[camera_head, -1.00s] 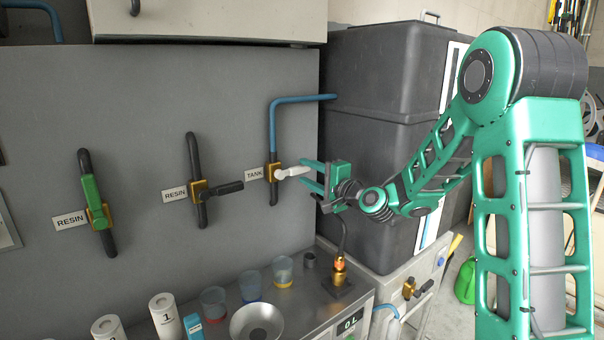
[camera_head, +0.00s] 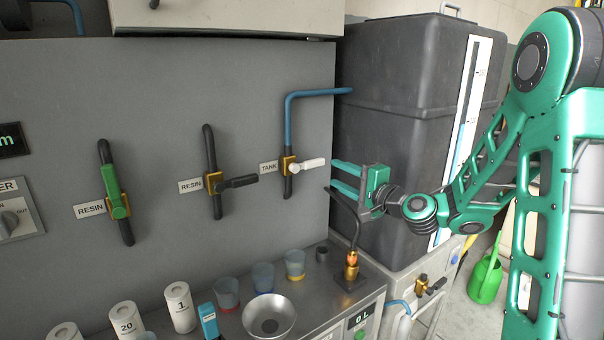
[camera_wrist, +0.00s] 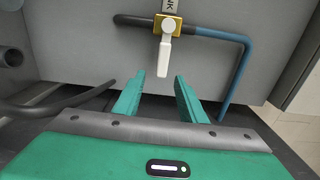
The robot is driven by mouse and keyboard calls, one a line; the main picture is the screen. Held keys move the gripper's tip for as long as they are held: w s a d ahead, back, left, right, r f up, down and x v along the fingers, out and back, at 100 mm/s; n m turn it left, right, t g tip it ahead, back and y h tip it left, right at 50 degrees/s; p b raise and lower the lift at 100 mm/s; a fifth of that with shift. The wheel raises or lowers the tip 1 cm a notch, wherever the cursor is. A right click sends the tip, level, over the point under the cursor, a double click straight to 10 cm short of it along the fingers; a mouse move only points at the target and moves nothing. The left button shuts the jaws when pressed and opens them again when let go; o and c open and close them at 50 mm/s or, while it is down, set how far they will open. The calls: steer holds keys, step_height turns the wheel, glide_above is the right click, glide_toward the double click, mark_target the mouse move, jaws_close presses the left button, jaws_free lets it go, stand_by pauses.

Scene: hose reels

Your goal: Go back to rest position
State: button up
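My gripper (camera_head: 346,178) is green, open and empty, to the right of the tank valve. In the wrist view its two fingers (camera_wrist: 158,92) are spread apart with nothing between them. The tank valve's white handle (camera_head: 311,164) points right, toward my gripper, and is apart from the fingertips. It also shows in the wrist view (camera_wrist: 166,52), beyond the fingers. The two resin valves, one with a black handle (camera_head: 240,181) and one with a green handle (camera_head: 114,192), are further left on the grey panel.
A large dark tank (camera_head: 400,85) stands right behind my gripper. A thin black spout (camera_head: 352,225) rises from the bench just below it. Cups, white canisters (camera_head: 180,306) and a metal bowl (camera_head: 269,318) stand on the bench. A green watering can (camera_head: 486,279) is on the floor.

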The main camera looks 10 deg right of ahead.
steer(key=s+d+f+n+g+h, duration=0.2)
steer(key=s+f+n+g, duration=0.25)
steer(key=s, duration=0.25)
steer(key=s+d+f+n+g+h, duration=0.2)
steer(key=s+d+f+n+g, duration=0.15)
steer(key=s+f, duration=0.35)
steer(key=s+d+g+h, duration=0.1)
steer(key=s+d+g, duration=0.2)
steer(key=s, duration=0.7)
steer(key=s+d+g, duration=0.3)
steer(key=s, duration=0.6)
steer(key=s+d+g+h, duration=0.1)
steer(key=s+d+g, duration=0.1)
steer(key=s, duration=0.8)
steer(key=shift+s+d+f+m+g+h, duration=0.3)
steer(key=shift+d+f+m+g, duration=0.05)
steer(key=shift+d+m+g, duration=0.05)
steer(key=shift+c, duration=0.9)
